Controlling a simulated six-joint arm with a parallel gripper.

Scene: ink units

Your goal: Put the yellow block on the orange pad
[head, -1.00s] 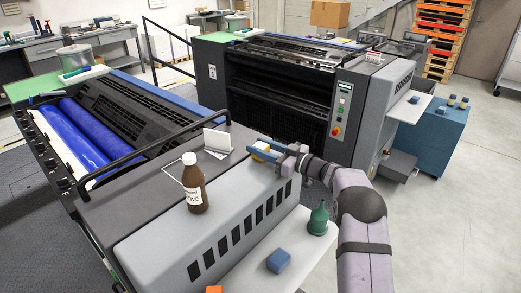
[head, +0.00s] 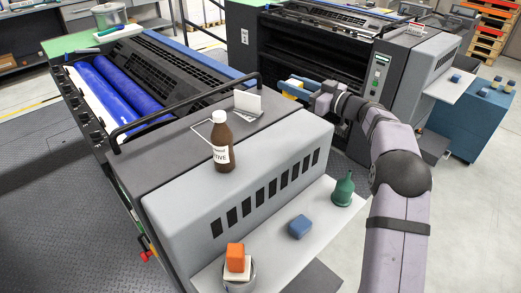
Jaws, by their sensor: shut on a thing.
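My gripper (head: 297,88) is shut on the yellow block (head: 291,93), which shows only in part between the fingers. It is near the upper right end of the near press, in front of the second press; its height is hard to tell. An orange block-shaped piece (head: 235,257) sits on a white square on top of a round tin (head: 240,280) at the bottom of the view. It is the only orange thing close by; I cannot tell whether it is the orange pad. The gripper is well apart from it.
A brown bottle (head: 222,145) and a white card (head: 247,102) stand on the near press. A blue cabinet (head: 475,120) with small blocks stands at the right.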

